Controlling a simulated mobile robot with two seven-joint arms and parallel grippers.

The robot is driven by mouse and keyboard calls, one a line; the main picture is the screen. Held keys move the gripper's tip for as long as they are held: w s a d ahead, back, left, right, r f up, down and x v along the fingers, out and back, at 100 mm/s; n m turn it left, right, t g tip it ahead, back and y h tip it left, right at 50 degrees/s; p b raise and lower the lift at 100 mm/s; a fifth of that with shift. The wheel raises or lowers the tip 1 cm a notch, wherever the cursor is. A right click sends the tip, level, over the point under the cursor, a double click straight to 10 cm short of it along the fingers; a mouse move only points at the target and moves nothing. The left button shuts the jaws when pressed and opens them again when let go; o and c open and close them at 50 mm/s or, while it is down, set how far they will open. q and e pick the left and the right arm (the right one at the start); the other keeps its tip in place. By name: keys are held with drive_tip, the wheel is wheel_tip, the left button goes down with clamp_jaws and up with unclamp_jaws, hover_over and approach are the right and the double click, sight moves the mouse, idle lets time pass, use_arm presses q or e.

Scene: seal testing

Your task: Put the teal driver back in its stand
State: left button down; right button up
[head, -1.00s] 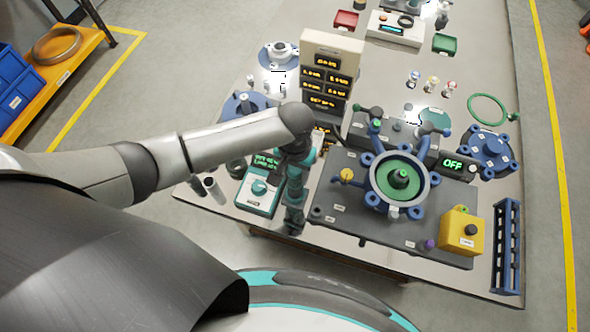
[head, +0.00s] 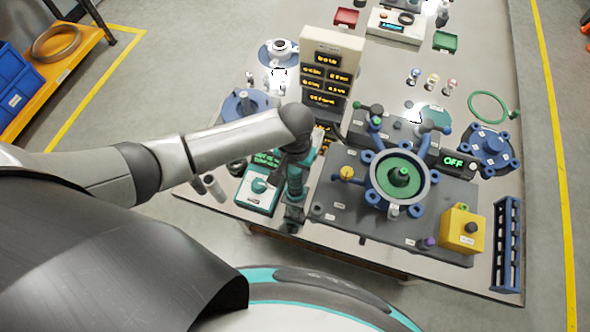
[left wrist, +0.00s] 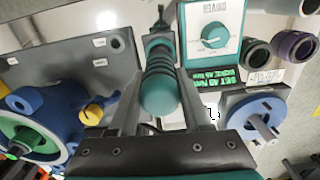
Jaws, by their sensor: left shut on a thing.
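My left gripper (left wrist: 158,112) is shut on the teal driver (left wrist: 159,84), whose ribbed, round-ended handle lies between the two fingers in the left wrist view. In the head view my left gripper (head: 294,196) is above the table's front edge, between the teal dial box (head: 257,190) and the grey test plate (head: 335,205). The arm hides much of the driver there. Dark round cups (left wrist: 256,53) stand beside the dial box; I cannot tell which thing is the driver's stand. My right gripper is not in view.
A blue flanged fixture with a green centre (head: 402,178) stands on the plate, with a yellow button box (head: 462,230) at its right. A blue rack (head: 507,250) stands at the right edge.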

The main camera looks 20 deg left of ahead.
use_arm(q)
drive_tip(key=shift+f, duration=0.25)
idle(0.6)
drive_tip(key=shift+f+p, duration=0.1)
drive_tip(key=shift+p, duration=0.2)
idle(0.6)
drive_tip(key=shift+c, duration=1.3)
unclamp_jaws()
wheel_tip(320, 180, up, 9)
drive_tip(key=p, duration=1)
